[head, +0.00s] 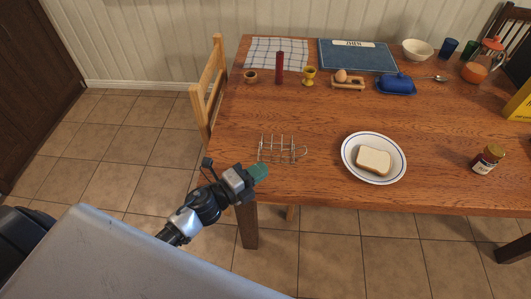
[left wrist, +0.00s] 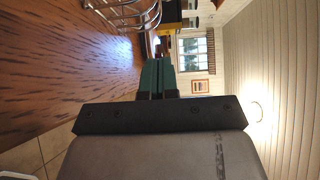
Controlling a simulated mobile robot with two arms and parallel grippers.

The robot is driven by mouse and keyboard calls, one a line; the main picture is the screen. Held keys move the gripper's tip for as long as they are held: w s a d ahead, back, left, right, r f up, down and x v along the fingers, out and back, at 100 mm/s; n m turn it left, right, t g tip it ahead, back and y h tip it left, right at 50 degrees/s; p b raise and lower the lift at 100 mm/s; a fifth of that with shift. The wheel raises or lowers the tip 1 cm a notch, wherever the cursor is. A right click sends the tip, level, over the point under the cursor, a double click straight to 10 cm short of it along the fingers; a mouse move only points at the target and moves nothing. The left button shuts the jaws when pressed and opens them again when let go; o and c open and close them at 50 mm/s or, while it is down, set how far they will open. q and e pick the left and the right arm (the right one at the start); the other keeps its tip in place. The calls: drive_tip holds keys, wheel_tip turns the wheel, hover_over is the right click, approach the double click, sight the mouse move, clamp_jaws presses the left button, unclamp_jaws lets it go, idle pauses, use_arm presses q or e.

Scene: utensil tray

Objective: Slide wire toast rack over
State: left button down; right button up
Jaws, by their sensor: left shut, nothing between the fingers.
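The wire toast rack (head: 282,150) is a silver wire frame standing upright and empty near the front left of the wooden table (head: 310,115). My left gripper (head: 262,171), with green fingertips, is shut and empty just in front of the rack's left end, close to the table's front edge. Whether it touches the rack cannot be told from the head view. In the left wrist view the green fingers (left wrist: 156,76) are together, and part of the rack's wires (left wrist: 140,14) shows at the top. My right gripper is not in view.
A plate (head: 350,168) with a bread slice (head: 374,160) lies right of the rack, with bare wood between. A jar (head: 487,159) stands farther right. Behind are a red candle (head: 280,68), egg cups and a blue butter dish (head: 397,85). A chair (head: 210,85) stands at the left edge.

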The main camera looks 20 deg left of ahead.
sight(265, 156)
use_arm(q)
drive_tip(key=w, duration=0.4)
drive_tip(key=shift+w+a, duration=0.1)
drive_tip(key=shift+w, duration=0.45)
